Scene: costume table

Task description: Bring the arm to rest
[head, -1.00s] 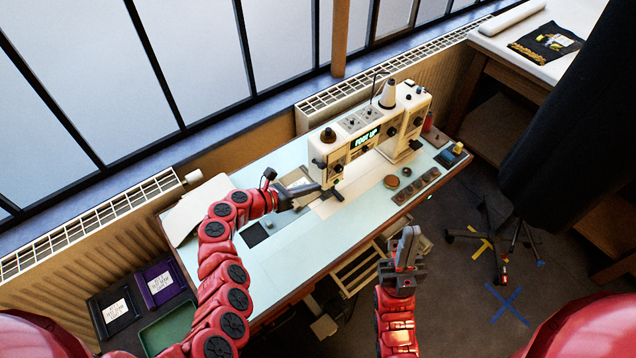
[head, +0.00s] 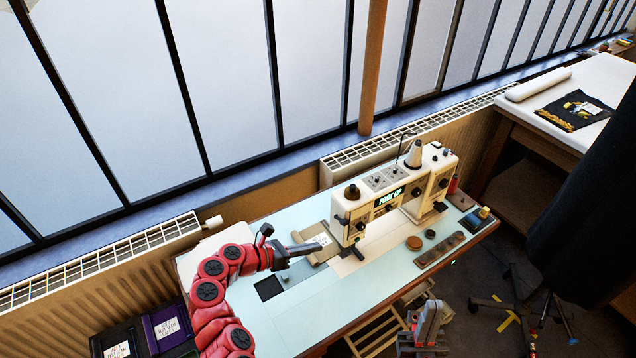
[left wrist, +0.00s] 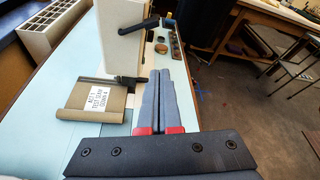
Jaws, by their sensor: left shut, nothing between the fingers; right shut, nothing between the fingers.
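My left gripper (head: 316,246) is shut and empty, held above the pale blue sewing table (head: 310,318), left of the sewing machine (head: 385,200). In the left wrist view its two grey fingers (left wrist: 157,74) lie together, with a labelled tan piece (left wrist: 68,105) to their left. That tan piece also shows by the machine in the head view (head: 331,254), beyond the fingers. My right gripper (head: 432,308) is shut and empty at the bottom of the head view, in front of the table's front edge. The machine's small screen is lit, with letters on it.
A black and a purple labelled packet (head: 166,328) are at lower left. A dark curtain (head: 590,220) hangs at right. Radiators and windows line the back.

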